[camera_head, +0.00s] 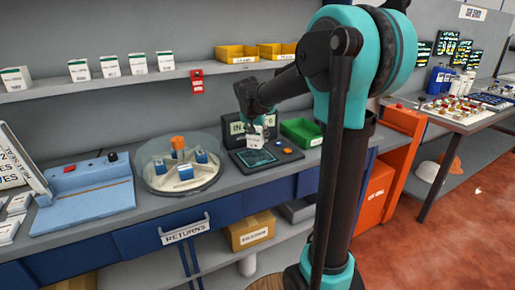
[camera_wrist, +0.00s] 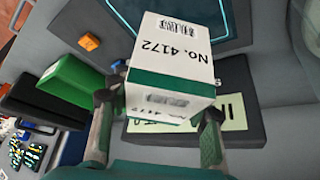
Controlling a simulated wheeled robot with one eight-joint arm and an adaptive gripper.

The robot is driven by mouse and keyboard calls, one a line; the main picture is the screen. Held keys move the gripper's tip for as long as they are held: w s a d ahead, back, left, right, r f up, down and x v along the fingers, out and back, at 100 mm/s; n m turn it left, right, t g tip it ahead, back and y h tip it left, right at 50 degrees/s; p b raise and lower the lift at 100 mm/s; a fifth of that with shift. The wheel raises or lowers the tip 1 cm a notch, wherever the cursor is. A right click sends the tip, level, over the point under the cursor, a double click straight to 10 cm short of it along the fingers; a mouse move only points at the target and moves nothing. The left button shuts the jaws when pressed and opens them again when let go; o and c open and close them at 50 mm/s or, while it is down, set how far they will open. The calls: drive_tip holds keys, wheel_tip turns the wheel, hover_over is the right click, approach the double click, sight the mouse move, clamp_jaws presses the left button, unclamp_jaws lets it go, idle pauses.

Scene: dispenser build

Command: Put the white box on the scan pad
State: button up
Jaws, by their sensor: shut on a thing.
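The white box (camera_wrist: 172,50) with a green band and the print "No. 4172" is between the fingers of my gripper (camera_wrist: 163,98) in the wrist view. My gripper is shut on it. In the head view my gripper (camera_head: 257,126) hangs above the scan pad (camera_head: 256,158), a dark device with a teal-outlined square. The box shows small and pale below the gripper there and looks held above the pad. In the wrist view the scan pad (camera_wrist: 232,30) lies behind the box, which hides part of it.
A dark display (camera_head: 237,130) stands behind the pad. A green tray (camera_head: 301,131) is to its right, and a clear round carousel (camera_head: 180,180) to its left. A blue device (camera_head: 82,195) is farther left. White boxes and yellow bins (camera_head: 237,53) line the shelf above.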

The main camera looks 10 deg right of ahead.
sight(258, 154)
drive_tip(key=shift+f, duration=2.8)
drive_tip(key=o, duration=1.3)
drive_tip(key=shift+f, duration=0.1)
drive_tip(key=shift+o, duration=0.2)
drive_tip(key=v, duration=1.2)
drive_tip(key=s+d+f+n+y, duration=0.1)
drive_tip(key=s+d+f+n, duration=0.1)
drive_tip(key=s+f, duration=0.9)
drive_tip(key=s+d+f+n+g+y, duration=0.1)
drive_tip(key=s+d+f+n, duration=0.2)
drive_tip(key=s+f, duration=0.8)
drive_tip(key=s+d, duration=0.1)
drive_tip(key=s, duration=0.3)
drive_tip(key=shift+s+f+y, duration=0.25)
drive_tip(key=shift+s+y, duration=0.05)
drive_tip(key=shift+s, duration=0.05)
